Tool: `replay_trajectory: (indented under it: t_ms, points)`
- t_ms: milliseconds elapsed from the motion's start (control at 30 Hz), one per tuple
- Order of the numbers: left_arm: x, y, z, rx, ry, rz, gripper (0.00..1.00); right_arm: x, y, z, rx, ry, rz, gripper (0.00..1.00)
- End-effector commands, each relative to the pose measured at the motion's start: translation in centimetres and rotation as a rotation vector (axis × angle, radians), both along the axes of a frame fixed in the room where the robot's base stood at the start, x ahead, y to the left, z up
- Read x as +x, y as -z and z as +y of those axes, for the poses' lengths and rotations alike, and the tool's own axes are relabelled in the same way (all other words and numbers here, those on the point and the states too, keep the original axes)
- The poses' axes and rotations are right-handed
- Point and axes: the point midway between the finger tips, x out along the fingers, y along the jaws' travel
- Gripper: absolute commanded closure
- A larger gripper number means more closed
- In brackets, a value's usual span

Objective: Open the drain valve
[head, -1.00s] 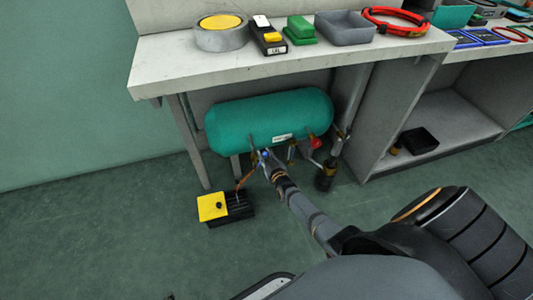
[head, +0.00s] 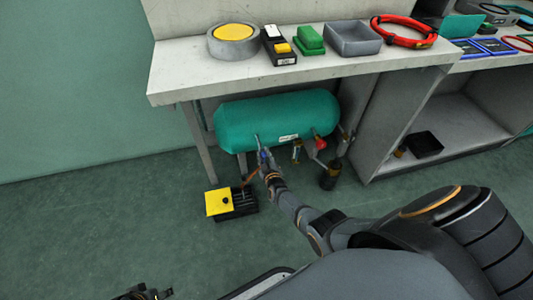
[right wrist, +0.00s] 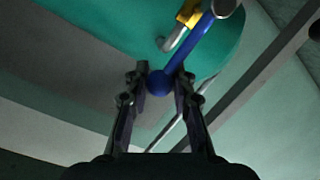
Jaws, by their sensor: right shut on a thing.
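The teal tank (head: 275,121) lies on its side under the bench, with several fittings along its underside. The drain valve's blue lever (right wrist: 190,43) has a round blue knob (right wrist: 159,82) at its end and runs up to a brass body (right wrist: 189,13). My right gripper (head: 263,157) is at the tank's lower front. In the right wrist view its two fingers (right wrist: 159,84) are shut on the blue knob, one on each side. My left gripper (head: 145,293) shows only as dark parts at the bottom left edge; its fingers cannot be made out.
A black grated box with a yellow top (head: 219,203) stands on the floor below the tank. A red handle (head: 320,143) and a dark cylinder (head: 330,176) are right of my gripper. The bench (head: 300,69) overhangs the tank. The floor at left is clear.

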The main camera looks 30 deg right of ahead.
Motion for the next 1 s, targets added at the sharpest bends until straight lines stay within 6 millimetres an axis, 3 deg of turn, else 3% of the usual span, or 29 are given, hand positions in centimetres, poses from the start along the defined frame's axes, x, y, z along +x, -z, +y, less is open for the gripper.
replay_trajectory:
  t_ms: [600, 633, 767, 1000]
  points:
    - [-0.01, -0.27, 0.13, 0.006, 0.0, 0.012, 0.6, -0.28, 0.5, 0.21, -0.039, 0.0, 0.02, 1.0]
    - [-0.01, -0.27, 0.13, 0.006, 0.0, 0.012, 0.6, -0.27, 0.5, 0.21, -0.038, 0.0, 0.02, 0.72]
    - [-0.01, -0.27, 0.13, 0.006, 0.0, 0.012, 0.6, -0.19, 0.36, 0.23, -0.037, -0.001, 0.016, 0.54]
    - [-0.01, -0.29, 0.13, 0.006, 0.0, 0.012, 0.6, -0.04, 0.17, 0.24, -0.036, 0.001, 0.012, 0.52]
